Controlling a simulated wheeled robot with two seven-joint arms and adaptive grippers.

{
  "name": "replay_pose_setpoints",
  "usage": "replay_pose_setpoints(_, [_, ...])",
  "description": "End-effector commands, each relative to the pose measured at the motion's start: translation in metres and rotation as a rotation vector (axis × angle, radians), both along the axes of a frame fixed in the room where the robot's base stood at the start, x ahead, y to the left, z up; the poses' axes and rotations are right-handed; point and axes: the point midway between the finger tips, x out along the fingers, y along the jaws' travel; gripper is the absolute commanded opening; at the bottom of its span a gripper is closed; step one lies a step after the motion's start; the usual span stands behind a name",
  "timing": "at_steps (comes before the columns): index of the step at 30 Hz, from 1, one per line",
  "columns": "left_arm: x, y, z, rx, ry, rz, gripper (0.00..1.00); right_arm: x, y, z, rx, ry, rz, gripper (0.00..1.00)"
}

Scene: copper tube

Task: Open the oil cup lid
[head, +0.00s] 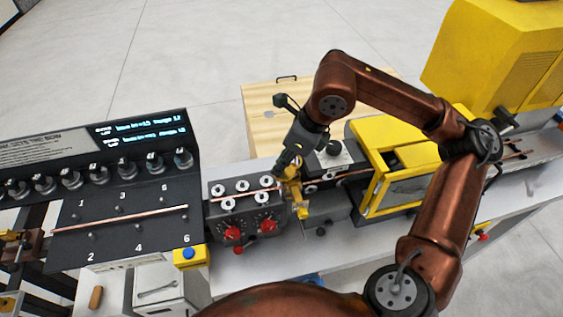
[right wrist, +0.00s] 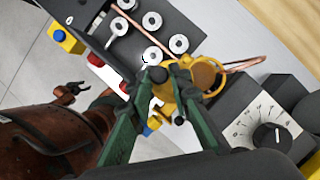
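The oil cup (right wrist: 190,95) is a yellow, brass-coloured fitting with a round amber opening beside the fingertips in the right wrist view. In the head view, yellow parts (head: 299,204) show under my right gripper (head: 285,166). My right gripper (right wrist: 169,77) reaches down to the cup, and its tips are close together at the yellow part. I cannot tell whether they touch or hold the lid. The lid is partly hidden by the fingers. My left gripper (right wrist: 68,92) shows small and dark in the right wrist view, apart from the machine, its fingers spread and empty.
A dark block with several silver rollers (head: 228,204) and red knobs (head: 233,233) stands left of the cup. A copper tube (head: 120,221) lies on the numbered panel. A yellow machine housing (head: 390,135) stands right. A wooden cabinet (head: 258,105) is behind.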

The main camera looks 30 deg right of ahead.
Motion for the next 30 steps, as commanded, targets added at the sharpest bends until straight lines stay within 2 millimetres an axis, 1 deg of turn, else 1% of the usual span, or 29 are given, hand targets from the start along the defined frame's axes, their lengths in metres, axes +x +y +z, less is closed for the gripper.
replay_pose_setpoints(1, [0.000,0.000,0.000,0.000,0.000,0.000,0.40,0.000,0.000,0.000,0.000,0.000,0.000,0.23])
replay_pose_setpoints(6, [0.000,0.000,0.000,0.000,0.000,0.000,0.40,0.000,0.000,0.000,0.001,-0.001,0.000,0.34])
replay_pose_setpoints(11, [0.000,0.000,0.000,0.000,0.000,0.000,0.40,0.000,0.000,0.000,0.001,0.000,0.001,0.34])
replay_pose_setpoints(14, [-0.002,0.004,0.000,0.003,0.002,0.000,0.40,0.000,0.000,0.001,0.000,-0.001,0.001,0.34])
replay_pose_setpoints(17, [-0.002,0.004,0.000,0.003,0.002,0.000,0.40,-0.001,-0.001,0.006,0.002,-0.002,0.000,0.34])
replay_pose_setpoints(20, [-0.001,0.002,0.000,0.002,0.001,0.000,0.40,-0.004,-0.005,0.018,0.001,-0.004,-0.001,0.34])
replay_pose_setpoints(30, [0.000,0.001,0.000,0.001,0.000,0.000,0.40,-0.024,-0.022,0.082,0.002,-0.003,-0.001,0.34])
